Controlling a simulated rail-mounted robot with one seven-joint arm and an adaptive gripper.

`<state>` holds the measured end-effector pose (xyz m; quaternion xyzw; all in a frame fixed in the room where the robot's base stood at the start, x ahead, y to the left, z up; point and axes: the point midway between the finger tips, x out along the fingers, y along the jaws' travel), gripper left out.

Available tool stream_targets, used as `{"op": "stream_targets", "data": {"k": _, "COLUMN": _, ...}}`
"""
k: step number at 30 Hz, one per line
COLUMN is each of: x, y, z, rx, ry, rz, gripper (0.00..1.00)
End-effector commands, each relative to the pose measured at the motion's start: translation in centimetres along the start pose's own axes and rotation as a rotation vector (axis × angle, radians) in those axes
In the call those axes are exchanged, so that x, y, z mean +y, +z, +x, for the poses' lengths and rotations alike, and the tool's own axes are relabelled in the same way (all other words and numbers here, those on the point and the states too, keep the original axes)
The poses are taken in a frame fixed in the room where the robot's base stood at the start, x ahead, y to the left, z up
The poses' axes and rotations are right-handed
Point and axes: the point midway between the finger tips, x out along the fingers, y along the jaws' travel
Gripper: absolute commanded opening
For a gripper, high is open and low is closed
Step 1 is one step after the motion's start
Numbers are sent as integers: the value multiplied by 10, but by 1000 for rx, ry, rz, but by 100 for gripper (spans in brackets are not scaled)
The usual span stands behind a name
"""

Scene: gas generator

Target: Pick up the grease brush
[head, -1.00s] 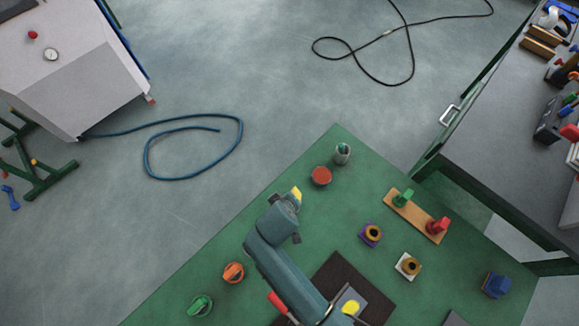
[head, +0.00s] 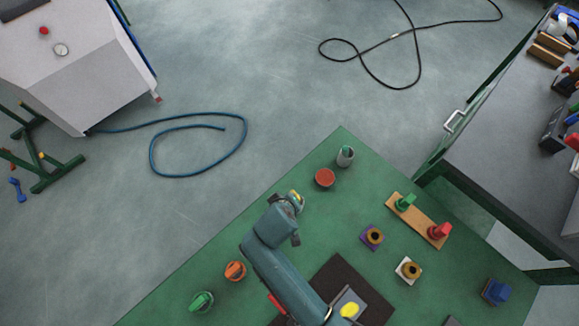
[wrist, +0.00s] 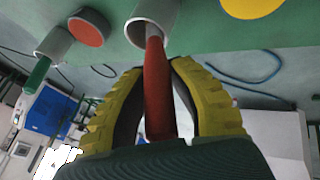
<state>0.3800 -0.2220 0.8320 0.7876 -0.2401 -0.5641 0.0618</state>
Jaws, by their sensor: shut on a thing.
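A red handle (wrist: 156,95), taken as the grease brush, stands out of a grey cup (wrist: 140,32) in the wrist view. Its lower end is inside the cup and hidden. My gripper (wrist: 157,75) has its yellow fingers on both sides of the handle, shut on it, close to the cup's mouth. In the head view my gripper (head: 297,198) is near the far left edge of the green table, and my arm hides the brush there.
Another grey cup (head: 345,157) with a green handle and a red disc (head: 325,178) stand near the table's far corner. A wooden board with green and red pieces (head: 419,219) lies to the right. Orange (head: 235,271) and green (head: 201,301) knobs lie left of my arm.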

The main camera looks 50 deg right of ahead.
Motion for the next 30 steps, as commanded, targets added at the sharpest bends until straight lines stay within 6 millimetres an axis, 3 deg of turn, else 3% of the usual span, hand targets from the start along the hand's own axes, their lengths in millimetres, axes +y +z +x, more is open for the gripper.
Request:
{"op": "stream_targets", "data": {"k": 3, "x": 1, "y": -10, "z": -28, "rx": 3, "ry": -1, "rz": -1, "gripper": 0}}
{"op": "stream_targets", "data": {"k": 12, "x": 2, "y": -29, "z": -88, "rx": 2, "ry": 0, "rz": 0, "gripper": 0}}
{"op": "stream_targets", "data": {"k": 24, "x": -65, "y": 36, "z": -141, "rx": 1, "ry": -2, "rz": -8, "gripper": 0}}
{"op": "stream_targets", "data": {"k": 30, "x": -83, "y": 54, "z": -155, "rx": 0, "ry": 1, "rz": -3, "gripper": 0}}
